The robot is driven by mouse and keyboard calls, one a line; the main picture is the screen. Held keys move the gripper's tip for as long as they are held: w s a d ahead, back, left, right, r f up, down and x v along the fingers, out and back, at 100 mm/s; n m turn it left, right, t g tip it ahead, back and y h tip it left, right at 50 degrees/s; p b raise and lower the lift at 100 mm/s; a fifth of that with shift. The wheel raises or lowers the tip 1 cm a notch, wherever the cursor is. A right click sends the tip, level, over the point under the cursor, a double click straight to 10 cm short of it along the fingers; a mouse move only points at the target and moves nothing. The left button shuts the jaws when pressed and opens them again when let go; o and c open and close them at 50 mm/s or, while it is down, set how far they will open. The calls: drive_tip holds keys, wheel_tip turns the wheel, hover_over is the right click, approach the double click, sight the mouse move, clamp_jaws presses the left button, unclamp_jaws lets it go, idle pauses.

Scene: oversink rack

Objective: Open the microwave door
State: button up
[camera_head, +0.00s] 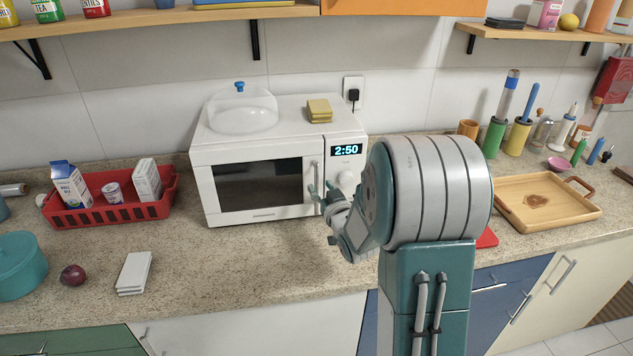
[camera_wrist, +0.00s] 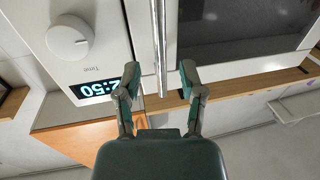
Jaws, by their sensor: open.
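The white microwave (camera_head: 230,158) stands on the counter against the wall, its door (camera_head: 258,185) shut. The door has a dark window and a vertical metal handle (camera_head: 312,182) on its right side. My gripper (camera_head: 321,193) is at the handle, with my arm hiding part of the microwave's lower right. In the wrist view my gripper (camera_wrist: 160,78) is open, its two fingers on either side of the handle (camera_wrist: 158,40). A gap shows between each finger and the bar. The knob (camera_wrist: 70,37) and the clock display (camera_wrist: 97,89) are beside the handle.
A clear dome (camera_head: 242,108) and yellow sponges (camera_head: 319,110) sit on top of the microwave. A red basket (camera_head: 113,212) with cartons stands to its left. The counter in front of the door (camera_head: 240,260) is mostly clear. A wooden tray (camera_head: 547,219) lies to the right.

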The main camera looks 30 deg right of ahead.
sight(317, 183)
drive_tip(key=shift+w+d, duration=0.1)
drive_tip(key=shift+w, duration=1.55)
clamp_jaws()
drive_tip(key=shift+s, duration=0.15)
